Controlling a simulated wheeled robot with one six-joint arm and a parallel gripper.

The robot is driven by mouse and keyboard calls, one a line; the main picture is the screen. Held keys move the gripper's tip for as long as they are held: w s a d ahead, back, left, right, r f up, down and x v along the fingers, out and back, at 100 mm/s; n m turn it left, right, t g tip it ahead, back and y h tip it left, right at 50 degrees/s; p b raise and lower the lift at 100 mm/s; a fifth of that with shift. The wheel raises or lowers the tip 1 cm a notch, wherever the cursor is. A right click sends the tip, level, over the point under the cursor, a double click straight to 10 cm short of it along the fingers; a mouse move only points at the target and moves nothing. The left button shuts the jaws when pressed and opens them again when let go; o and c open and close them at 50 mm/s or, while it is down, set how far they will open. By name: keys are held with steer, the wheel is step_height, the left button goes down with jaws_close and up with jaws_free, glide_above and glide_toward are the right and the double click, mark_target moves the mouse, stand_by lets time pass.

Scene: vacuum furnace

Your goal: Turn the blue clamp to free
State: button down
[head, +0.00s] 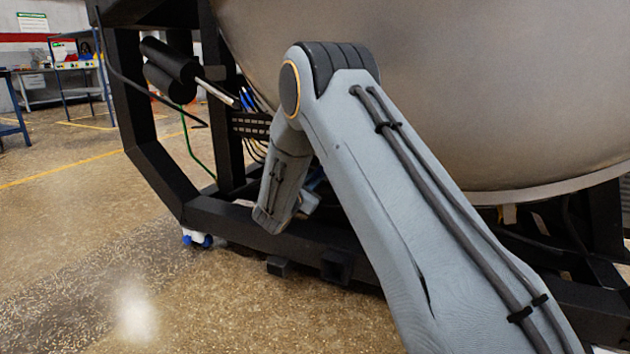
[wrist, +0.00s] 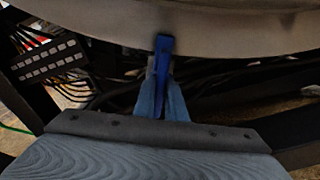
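The blue clamp (wrist: 163,60) stands upright in the middle of the wrist view, just under the rim of the large metal vessel. My gripper (wrist: 162,95) reaches up to it, with one pale blue finger close on each side of the clamp's lower part. The fingers look closed on it, with no clear gap showing. In the head view my own arm hides the clamp and most of the gripper.
The rounded metal vessel (head: 450,90) hangs above, on a black frame (head: 165,185). A black connector block (wrist: 48,60) with several cables is at left in the wrist view. Dark cables run behind the clamp. Open floor (head: 80,240) lies left of the frame.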

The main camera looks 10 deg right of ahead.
steer(key=shift+r+p, duration=0.1)
steer(key=shift+p, duration=0.25)
steer(key=n+p, duration=0.4)
steer(key=shift+n+p, duration=0.35)
steer(key=shift+n, duration=0.05)
steer(key=n+p, duration=0.4)
steer(key=n, duration=0.1)
steer(key=shift+s+d, duration=0.1)
steer(key=n+p, duration=0.2)
steer(key=n, duration=0.3)
steer(key=shift+n+p, duration=0.8)
steer(key=shift+n, duration=0.7)
steer(key=c, duration=1.8)
jaws_free()
